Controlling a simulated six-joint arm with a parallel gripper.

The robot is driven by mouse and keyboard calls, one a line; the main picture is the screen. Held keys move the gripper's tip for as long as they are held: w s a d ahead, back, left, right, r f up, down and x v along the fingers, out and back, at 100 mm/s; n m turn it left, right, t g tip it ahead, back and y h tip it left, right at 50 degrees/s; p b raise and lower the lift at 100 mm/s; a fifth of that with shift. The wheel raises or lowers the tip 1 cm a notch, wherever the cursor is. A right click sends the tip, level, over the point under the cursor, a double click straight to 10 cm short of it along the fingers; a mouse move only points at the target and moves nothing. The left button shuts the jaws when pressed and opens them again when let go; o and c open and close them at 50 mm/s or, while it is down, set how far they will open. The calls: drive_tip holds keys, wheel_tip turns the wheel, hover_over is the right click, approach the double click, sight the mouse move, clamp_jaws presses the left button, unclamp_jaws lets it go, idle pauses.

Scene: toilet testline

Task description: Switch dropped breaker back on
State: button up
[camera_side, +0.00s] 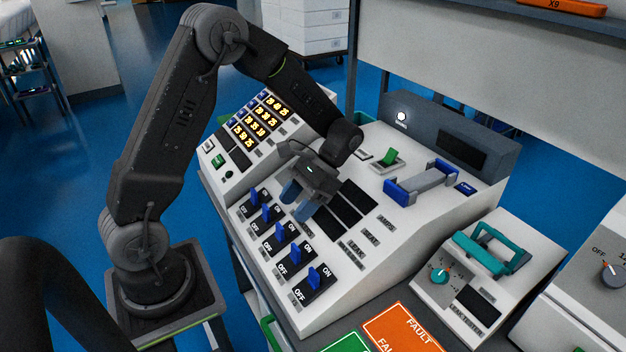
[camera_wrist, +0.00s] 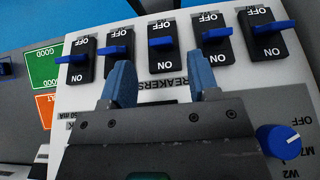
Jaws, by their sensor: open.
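A row of several black breakers with blue levers runs along the lower part of the sloped white panel. Each has ON and OFF labels. The middle breaker's lever (camera_wrist: 160,42) lies just beyond and between my fingertips in the wrist view. The nearest breaker's lever (camera_side: 314,277) shows at the front of the row in the side view. I cannot tell for sure which lever is down. My gripper (camera_side: 297,203) is open and empty, with blue fingers above the panel beside the row. It also shows in the wrist view (camera_wrist: 160,72), apart from the levers.
Lit yellow number displays (camera_side: 262,117) stand at the panel's upper left. A green switch (camera_side: 391,159) and a blue-ended fixture (camera_side: 424,183) sit right of my gripper. A leak tester (camera_side: 470,275) stands further right. Orange FAULT (camera_side: 402,330) and green cards lie in front.

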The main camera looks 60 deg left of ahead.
drive_tip(key=v, duration=0.7)
drive_tip(key=shift+r, duration=0.15)
drive_tip(key=shift+w, duration=0.1)
drive_tip(key=s+d+r+t, duration=0.3)
drive_tip(key=s+r+t, duration=0.2)
drive_tip(key=s+t, duration=0.2)
drive_tip(key=s+d+r+t, duration=0.4)
drive_tip(key=s+r+t, duration=0.2)
drive_tip(key=s+t, duration=0.1)
drive_tip(key=shift+s+d, duration=0.2)
drive_tip(key=shift+s, duration=0.2)
